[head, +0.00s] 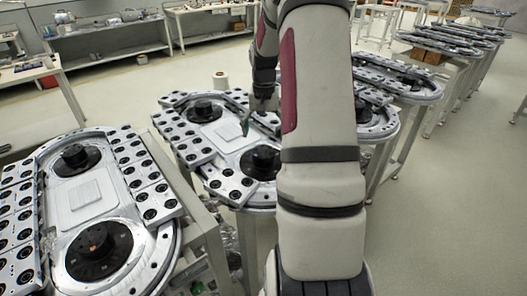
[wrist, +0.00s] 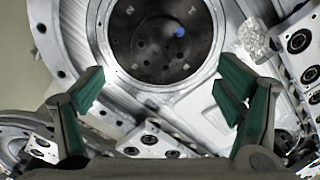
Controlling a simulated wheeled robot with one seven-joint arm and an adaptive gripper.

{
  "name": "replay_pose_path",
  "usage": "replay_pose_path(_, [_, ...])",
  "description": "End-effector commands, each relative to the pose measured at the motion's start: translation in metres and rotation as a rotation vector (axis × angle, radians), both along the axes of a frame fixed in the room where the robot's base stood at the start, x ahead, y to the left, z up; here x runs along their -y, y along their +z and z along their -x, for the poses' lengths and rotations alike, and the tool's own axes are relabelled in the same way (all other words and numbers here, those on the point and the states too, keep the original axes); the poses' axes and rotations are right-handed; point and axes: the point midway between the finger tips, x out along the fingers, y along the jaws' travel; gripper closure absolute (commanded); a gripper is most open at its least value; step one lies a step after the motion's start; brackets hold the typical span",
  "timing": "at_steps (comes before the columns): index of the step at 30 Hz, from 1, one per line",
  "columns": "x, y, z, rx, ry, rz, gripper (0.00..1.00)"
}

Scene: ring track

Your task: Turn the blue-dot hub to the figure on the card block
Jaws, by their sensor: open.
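The blue-dot hub (wrist: 158,45) is a dark round disc in a pale metal ring in the wrist view. Its blue dot (wrist: 179,32) lies right of the disc's middle. Small pale marks sit around its face, too blurred to read for sure; the top is cut off. My gripper (wrist: 160,92) is open and empty, its green-padded fingers apart on either side below the hub, not touching it. In the head view my gripper (head: 252,116) hangs over the middle track (head: 225,138), between its far dark hub (head: 204,110) and near dark hub (head: 262,162). I cannot make out a card block.
Blocks with dark round holes (head: 178,130) line the middle track. Another track (head: 85,195) stands at the left, its near hub (head: 98,250) bearing a small orange spot. A whitish lump (wrist: 258,38) lies right of the hub. My arm hides part of the middle track.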

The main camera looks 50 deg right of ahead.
Motion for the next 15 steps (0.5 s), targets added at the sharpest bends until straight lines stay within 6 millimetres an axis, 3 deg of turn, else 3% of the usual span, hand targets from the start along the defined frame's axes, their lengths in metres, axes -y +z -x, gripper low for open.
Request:
replay_pose_path(6, [-0.001, -0.044, 0.001, -0.003, 0.001, -0.004, 0.14])
replay_pose_path(15, [-0.001, -0.079, 0.000, 0.000, 0.000, -0.001, 0.14])
